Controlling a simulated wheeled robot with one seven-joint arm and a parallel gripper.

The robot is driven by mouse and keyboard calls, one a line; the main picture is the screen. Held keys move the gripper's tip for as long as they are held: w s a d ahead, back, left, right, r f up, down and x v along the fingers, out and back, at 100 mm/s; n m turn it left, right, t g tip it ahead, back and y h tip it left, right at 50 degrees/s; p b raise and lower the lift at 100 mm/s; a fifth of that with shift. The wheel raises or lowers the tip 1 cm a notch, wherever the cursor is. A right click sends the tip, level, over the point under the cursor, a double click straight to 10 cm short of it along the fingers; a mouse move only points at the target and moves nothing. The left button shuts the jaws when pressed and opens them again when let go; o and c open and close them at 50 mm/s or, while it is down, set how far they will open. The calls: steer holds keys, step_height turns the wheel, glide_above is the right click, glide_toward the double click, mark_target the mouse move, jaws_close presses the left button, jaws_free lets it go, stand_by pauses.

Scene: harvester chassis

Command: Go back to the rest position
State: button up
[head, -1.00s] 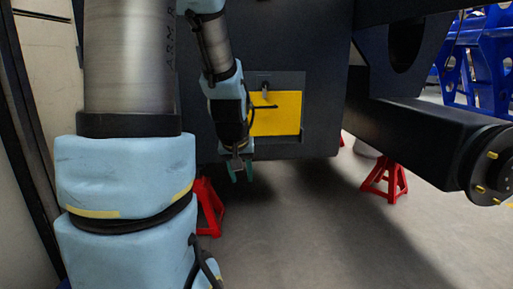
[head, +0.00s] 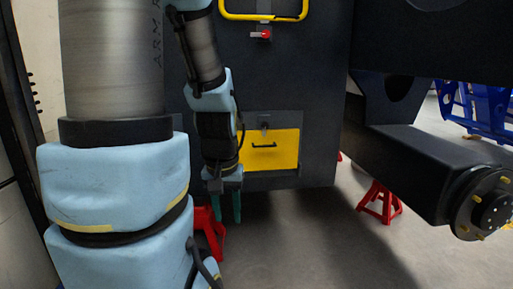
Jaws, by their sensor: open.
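My gripper (head: 227,207) hangs pointing down at the end of my arm, left of the picture's middle in the head view. Its two green fingers are apart, with nothing visible between them. It is in front of the dark chassis (head: 320,150), near its lower edge. A yellow drawer-like panel (head: 280,149) with a black handle is to the right of my gripper and a little higher. My arm hides the left part of the chassis front.
A yellow rail (head: 263,17) and a red knob (head: 261,34) sit above the panel. Red stands (head: 380,203) are under the chassis, one close behind my gripper (head: 208,232). A wheel hub (head: 488,207) juts out at right. The floor (head: 300,250) at centre is clear.

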step_height(320, 180, up, 21)
steer(key=p, duration=1.8)
steer(key=shift+f, duration=0.2)
